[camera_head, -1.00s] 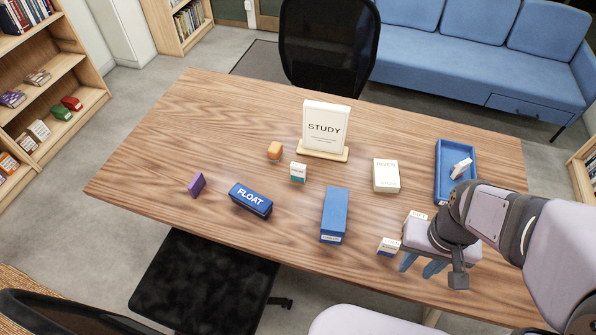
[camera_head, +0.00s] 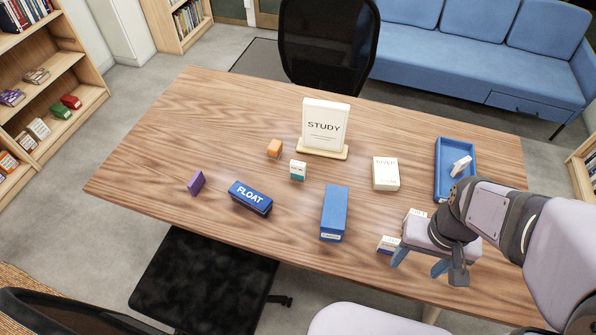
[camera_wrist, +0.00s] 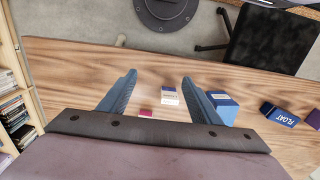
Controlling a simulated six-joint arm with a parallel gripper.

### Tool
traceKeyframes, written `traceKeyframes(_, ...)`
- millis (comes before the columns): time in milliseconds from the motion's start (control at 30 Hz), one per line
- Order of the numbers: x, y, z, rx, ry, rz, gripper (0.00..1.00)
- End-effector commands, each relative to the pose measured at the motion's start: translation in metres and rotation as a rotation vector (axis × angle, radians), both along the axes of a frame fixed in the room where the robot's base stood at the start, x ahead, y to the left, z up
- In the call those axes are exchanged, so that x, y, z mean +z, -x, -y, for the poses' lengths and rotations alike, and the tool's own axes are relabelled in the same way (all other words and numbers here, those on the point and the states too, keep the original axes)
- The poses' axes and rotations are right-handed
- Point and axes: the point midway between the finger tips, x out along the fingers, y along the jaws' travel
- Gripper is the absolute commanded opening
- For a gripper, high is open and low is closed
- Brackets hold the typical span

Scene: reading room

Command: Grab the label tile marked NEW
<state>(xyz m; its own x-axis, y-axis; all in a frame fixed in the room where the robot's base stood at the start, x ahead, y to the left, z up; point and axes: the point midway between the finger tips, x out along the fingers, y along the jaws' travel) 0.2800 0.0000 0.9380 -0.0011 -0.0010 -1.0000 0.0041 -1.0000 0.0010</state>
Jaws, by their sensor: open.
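My gripper (camera_head: 419,263) is open and empty over the table's front right; its spread fingers also show in the wrist view (camera_wrist: 158,78). A small white-and-blue tile (camera_head: 387,244) stands just left of the fingers. In the wrist view this tile (camera_wrist: 169,96) appears between the fingers, apart from both. A second tile (camera_head: 416,213) is partly hidden behind the gripper; a red-pink piece (camera_wrist: 146,113) shows near the fingers in the wrist view. A white-and-teal tile (camera_head: 298,171) stands mid-table. Lettering on these tiles is too small to read surely, so I cannot tell which says NEW.
A blue box (camera_head: 334,213) stands left of the gripper, with a blue FLOAT block (camera_head: 250,198) beyond. A white book (camera_head: 386,174), a blue tray (camera_head: 441,187) holding a white tile (camera_head: 461,166), and a STUDY sign (camera_head: 326,128) stand farther back.

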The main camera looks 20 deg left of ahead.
Motion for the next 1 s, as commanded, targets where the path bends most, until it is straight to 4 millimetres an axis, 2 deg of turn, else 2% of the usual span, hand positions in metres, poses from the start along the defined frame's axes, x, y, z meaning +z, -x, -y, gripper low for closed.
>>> traceKeyframes(367,0.049,-0.001,0.000,0.000,0.000,0.008,0.58)
traceKeyframes(467,0.045,-0.022,-0.020,0.034,-0.040,0.056,0.58)
traceKeyframes(667,0.044,-0.071,-0.068,0.100,-0.131,0.196,0.58)
traceKeyframes(767,0.045,-0.101,-0.101,0.133,-0.184,0.286,0.58)
traceKeyframes(867,0.048,-0.135,-0.141,0.162,-0.242,0.399,0.58)
traceKeyframes(1000,0.057,-0.186,-0.211,0.185,-0.315,0.596,0.58)
